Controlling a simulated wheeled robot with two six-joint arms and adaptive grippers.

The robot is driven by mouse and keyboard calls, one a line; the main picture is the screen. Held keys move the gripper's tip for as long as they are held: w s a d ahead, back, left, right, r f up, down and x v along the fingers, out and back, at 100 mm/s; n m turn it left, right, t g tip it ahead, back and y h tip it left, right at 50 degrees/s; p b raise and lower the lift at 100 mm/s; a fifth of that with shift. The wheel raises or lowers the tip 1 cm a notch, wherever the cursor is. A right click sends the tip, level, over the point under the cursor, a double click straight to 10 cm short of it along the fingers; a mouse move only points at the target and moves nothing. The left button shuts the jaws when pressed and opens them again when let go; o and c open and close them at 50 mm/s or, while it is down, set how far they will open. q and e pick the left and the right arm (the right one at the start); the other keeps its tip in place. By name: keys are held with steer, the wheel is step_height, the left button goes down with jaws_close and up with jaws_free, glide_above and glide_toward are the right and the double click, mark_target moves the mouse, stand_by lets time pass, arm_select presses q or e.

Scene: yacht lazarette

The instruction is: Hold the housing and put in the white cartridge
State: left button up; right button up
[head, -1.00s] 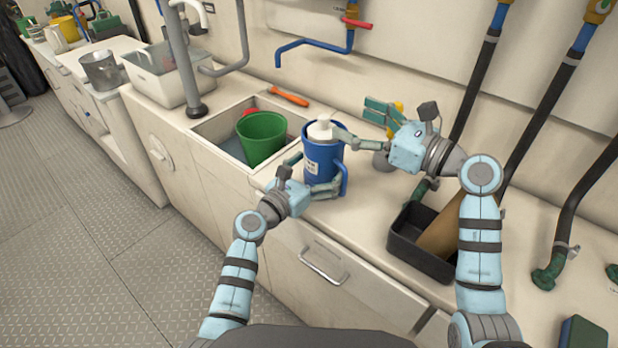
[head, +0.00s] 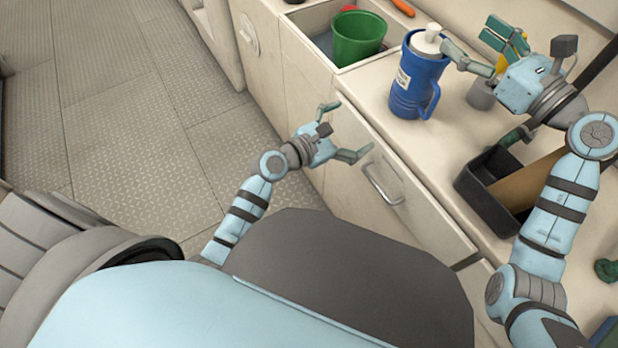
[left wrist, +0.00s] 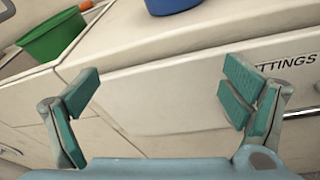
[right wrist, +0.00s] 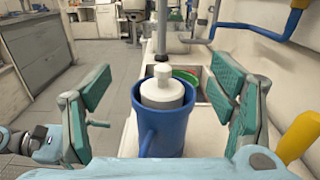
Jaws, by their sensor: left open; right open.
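The blue housing (head: 412,88), a jug-like body with a side handle and a white label, stands upright on the counter. The white cartridge (head: 428,38) sits in its open top, with its knob and upper part above the rim; how deep it sits is hidden. Both also show in the right wrist view, the housing (right wrist: 163,138) below the cartridge (right wrist: 162,91). My right gripper (head: 476,48) is open beside the cartridge, its fingers apart on either side and not touching it. My left gripper (head: 345,130) is open and empty in front of the cabinet, below the counter edge and away from the housing.
A green bucket (head: 357,38) stands in the sink recess left of the housing. A black tray (head: 478,192) with a brown piece lies to the right. A drawer handle (head: 380,184) is below the counter edge.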

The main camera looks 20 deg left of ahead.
arm_select(q)
steer(key=s+a+f+m+g+y, duration=0.1)
steer(key=s+a+f+m+y, duration=0.1)
steer(key=f, duration=0.8)
steer(key=s+a+f+m+g+y, duration=0.2)
steer(key=s+a+f+m, duration=0.2)
steer(key=f, duration=0.5)
steer(key=shift+a+f+m+g+y, duration=0.35)
steer(key=shift+a+m, duration=0.45)
steer(key=shift+m, duration=0.2)
steer(key=shift+s, duration=0.15)
